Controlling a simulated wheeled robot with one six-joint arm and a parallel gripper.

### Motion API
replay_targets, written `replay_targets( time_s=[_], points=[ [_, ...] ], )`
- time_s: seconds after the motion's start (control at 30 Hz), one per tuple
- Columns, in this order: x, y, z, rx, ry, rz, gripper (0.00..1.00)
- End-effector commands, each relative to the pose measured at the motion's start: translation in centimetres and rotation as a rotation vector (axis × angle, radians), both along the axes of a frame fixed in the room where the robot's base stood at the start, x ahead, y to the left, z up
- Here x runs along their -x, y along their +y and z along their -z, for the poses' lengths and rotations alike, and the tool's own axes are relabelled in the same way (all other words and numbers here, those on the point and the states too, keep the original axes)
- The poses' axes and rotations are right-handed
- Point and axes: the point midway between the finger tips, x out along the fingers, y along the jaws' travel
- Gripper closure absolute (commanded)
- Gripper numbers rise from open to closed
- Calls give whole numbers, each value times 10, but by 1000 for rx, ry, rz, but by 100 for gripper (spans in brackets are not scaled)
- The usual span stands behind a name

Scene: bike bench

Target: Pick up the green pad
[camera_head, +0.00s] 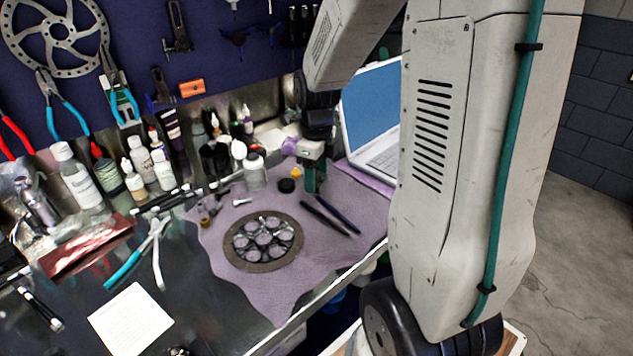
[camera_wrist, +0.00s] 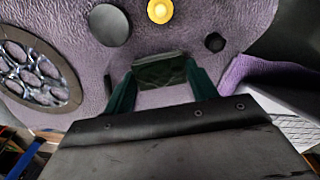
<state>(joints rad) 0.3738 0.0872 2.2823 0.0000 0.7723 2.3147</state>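A dark green pad (camera_wrist: 160,72) shows in the wrist view, lying across the gap between my fingertips. My gripper (camera_wrist: 161,82) has green fingers set apart, one on each side of the pad. The pad's ends reach close to both fingers, but whether they press on it is not clear. In the head view my gripper (camera_head: 313,182) points down just above or at the purple mat (camera_head: 310,255), near its back edge. The pad is not clearly made out in that view.
A round metal disc part (camera_head: 263,242) lies on the mat, with dark pens (camera_head: 330,217) right of it. A black cap (camera_wrist: 109,24) and a yellow piece (camera_wrist: 160,10) lie close beyond my fingertips. A laptop (camera_head: 372,115) stands right of the gripper; bottles (camera_head: 77,177) stand left.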

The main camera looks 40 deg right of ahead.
Motion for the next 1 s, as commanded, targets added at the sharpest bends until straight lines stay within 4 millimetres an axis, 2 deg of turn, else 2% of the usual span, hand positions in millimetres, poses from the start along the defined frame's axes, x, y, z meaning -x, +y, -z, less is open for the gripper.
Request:
replay_targets(
  time_s=[0.43,0.57,0.73,0.87,1.0],
  points=[
    [0,0,-4,0,-1,0,59],
    [-1,0,-14,1,-3,0,59],
    [-1,0,-36,1,-4,0,59],
    [26,-1,-39,1,-2,3,59],
    [61,-2,-42,2,-3,4,59]
  ],
)
